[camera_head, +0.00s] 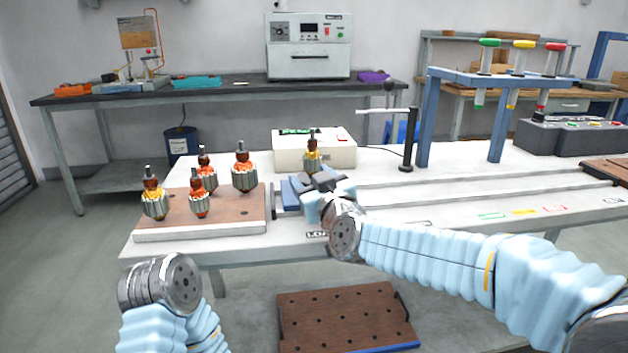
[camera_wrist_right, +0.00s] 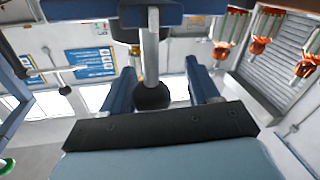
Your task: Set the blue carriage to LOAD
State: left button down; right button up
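The blue carriage (camera_head: 291,192) sits at the left end of the rails on the white table, partly hidden by my right gripper. A label partly hidden by my arm, starting with "LO", is on the table edge just in front of it. My right gripper (camera_head: 322,182) is over the carriage. In the right wrist view, a black ball knob (camera_wrist_right: 152,96) on a grey stem is between the two blue fingers of my right gripper (camera_wrist_right: 163,88); a gap shows on its right side. My left arm is at the lower left; its gripper is not seen.
A wooden board (camera_head: 222,209) with several armatures stands left of the carriage. Another armature (camera_head: 312,157) stands just behind the carriage. The rails (camera_head: 470,190) run clear to the right. A blue stand (camera_head: 424,125) and a black post (camera_head: 409,140) rise behind them.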

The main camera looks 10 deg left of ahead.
jog(key=v, duration=1.3)
jog(key=shift+s+d+b, duration=0.3)
jog(key=shift+b, duration=0.1)
